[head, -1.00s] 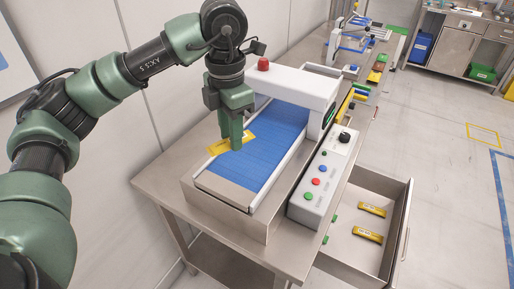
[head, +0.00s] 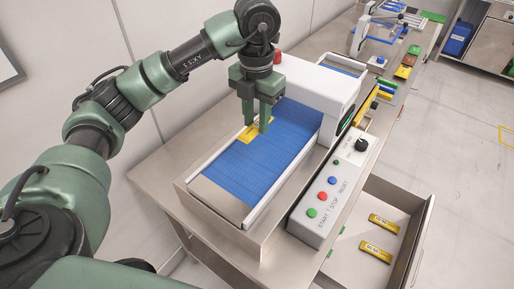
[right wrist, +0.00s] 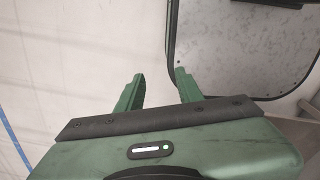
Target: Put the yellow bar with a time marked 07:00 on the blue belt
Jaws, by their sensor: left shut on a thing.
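A yellow bar (head: 249,136) lies flat at the blue belt's left side, at or just above the belt's surface; I cannot tell if it touches. My left gripper (head: 257,129) points down and is shut on this bar, hiding part of it. The time on its label is too small to read. The blue belt (head: 262,155) runs under a white housing. Two more yellow bars (head: 383,222) (head: 376,252) lie in the open drawer, their markings not clearly readable. In the right wrist view my right gripper (right wrist: 158,71) is open with nothing between its fingers.
A control box (head: 331,188) with coloured buttons and a black knob stands right of the belt. The open drawer (head: 348,243) juts out below it. The white housing (head: 322,88) spans the belt's far end. A grey metal tray-like part (right wrist: 235,40) shows in the right wrist view.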

